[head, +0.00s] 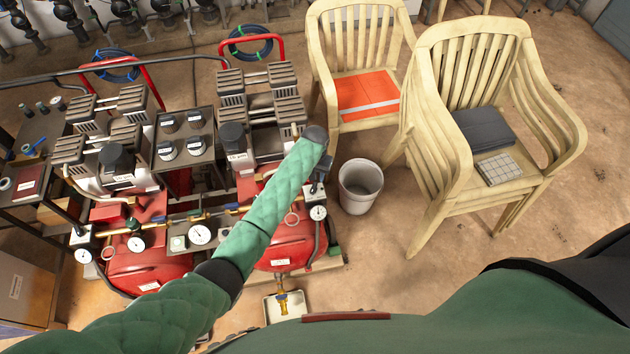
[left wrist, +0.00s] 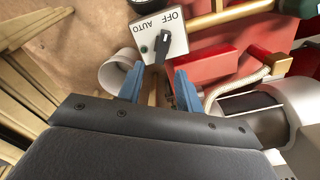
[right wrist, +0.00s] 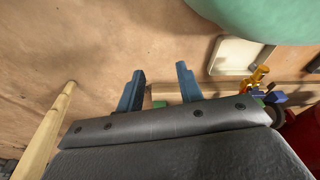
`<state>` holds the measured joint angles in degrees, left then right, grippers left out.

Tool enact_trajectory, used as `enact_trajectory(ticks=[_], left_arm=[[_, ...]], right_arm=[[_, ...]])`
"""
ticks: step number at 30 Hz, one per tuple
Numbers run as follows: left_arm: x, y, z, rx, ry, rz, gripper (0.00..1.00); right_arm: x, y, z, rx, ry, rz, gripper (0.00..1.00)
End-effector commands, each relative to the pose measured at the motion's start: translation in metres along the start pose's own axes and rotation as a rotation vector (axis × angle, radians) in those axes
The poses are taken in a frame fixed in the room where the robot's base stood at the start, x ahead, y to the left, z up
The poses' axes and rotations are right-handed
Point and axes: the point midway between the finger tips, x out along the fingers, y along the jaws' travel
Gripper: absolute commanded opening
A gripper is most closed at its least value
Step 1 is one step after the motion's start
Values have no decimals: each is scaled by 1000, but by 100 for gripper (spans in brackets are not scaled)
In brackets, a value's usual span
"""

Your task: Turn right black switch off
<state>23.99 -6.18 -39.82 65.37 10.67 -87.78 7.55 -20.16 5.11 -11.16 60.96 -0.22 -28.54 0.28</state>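In the left wrist view, the right switch is a pale box (left wrist: 178,44) marked OFF and AUTO, with a green lamp. Its black knob (left wrist: 163,47) lies lengthwise near the OFF mark; its exact setting is hard to tell. My left gripper (left wrist: 156,84) is open, its blue fingers short of the knob and apart from it. My right gripper (right wrist: 158,90) is open and empty above the floor.
A grey bucket (head: 360,186) stands right of the switch, with wooden chairs (head: 432,196) beyond. Gauges (head: 200,234) and brass pipes run along the manifold at left. A pale tray (head: 270,311) sits below the brass valve (head: 282,299).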

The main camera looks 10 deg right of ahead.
Motion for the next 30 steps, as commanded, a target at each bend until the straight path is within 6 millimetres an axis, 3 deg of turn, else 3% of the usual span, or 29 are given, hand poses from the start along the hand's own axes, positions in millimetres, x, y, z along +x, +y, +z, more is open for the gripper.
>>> enact_trajectory(ticks=[9,26,30], left_arm=[[-27,0,1,0,-1,-1,35],[-28,0,1,0,-1,0,35],[-26,2,14,-8,9,17,35]], right_arm=[[-8,-2,-12,5,-10,-3,36],[-8,1,-12,5,-12,0,36],[-8,2,-12,5,-12,1,36]])
